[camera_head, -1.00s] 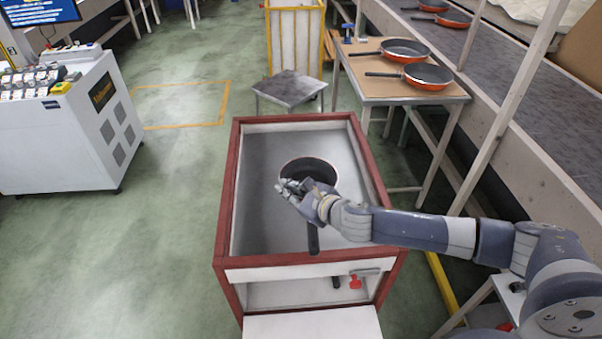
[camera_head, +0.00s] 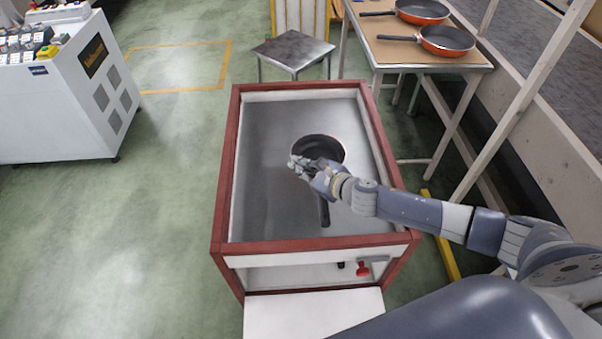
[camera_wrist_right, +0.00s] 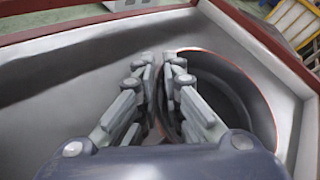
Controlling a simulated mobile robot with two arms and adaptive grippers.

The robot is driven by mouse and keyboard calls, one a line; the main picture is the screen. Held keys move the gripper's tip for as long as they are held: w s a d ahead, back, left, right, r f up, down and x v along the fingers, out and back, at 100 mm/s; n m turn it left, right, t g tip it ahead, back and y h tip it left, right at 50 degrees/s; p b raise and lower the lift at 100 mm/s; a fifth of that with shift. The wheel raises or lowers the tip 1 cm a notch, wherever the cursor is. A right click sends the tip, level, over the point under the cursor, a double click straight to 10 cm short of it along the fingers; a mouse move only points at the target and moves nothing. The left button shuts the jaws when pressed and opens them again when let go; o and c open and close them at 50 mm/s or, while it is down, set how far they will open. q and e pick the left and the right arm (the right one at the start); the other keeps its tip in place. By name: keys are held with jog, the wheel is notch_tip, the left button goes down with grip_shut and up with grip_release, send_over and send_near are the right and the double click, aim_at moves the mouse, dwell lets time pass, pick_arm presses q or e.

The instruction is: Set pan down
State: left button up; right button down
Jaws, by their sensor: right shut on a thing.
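A dark pan (camera_head: 319,149) with an orange rim is inside the red-framed, metal-lined table (camera_head: 262,160). Its black handle (camera_head: 324,212) points toward the front edge. My right gripper (camera_head: 303,166) is at the pan's near left side, shut on it. In the right wrist view the fingers (camera_wrist_right: 163,75) reach to the pan's wall, and the pan (camera_wrist_right: 232,90) shows to their right. The fingers hide part of the rim. I cannot tell whether the pan's base touches the metal surface. My left gripper is not in view.
Two orange pans (camera_head: 447,40) rest on a wooden side table (camera_head: 395,52) at upper right. A small metal stool (camera_head: 292,48) stands behind the red-framed table. A white cabinet (camera_head: 75,100) is at left. Metal surface left of the pan is clear.

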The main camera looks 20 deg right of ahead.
jog(key=shift+f, duration=1.25)
jog(key=shift+f+b, duration=0.1)
jog(key=shift+b, duration=0.25)
jog(key=c, duration=1.7)
grip_release()
jog(key=v, duration=1.1)
jog(key=shift+s+b, duration=0.15)
jog(key=shift+b, duration=0.15)
jog(key=shift+s+d+r, duration=0.15)
jog(key=shift+s+r, duration=0.1)
jog(key=shift+s, duration=0.1)
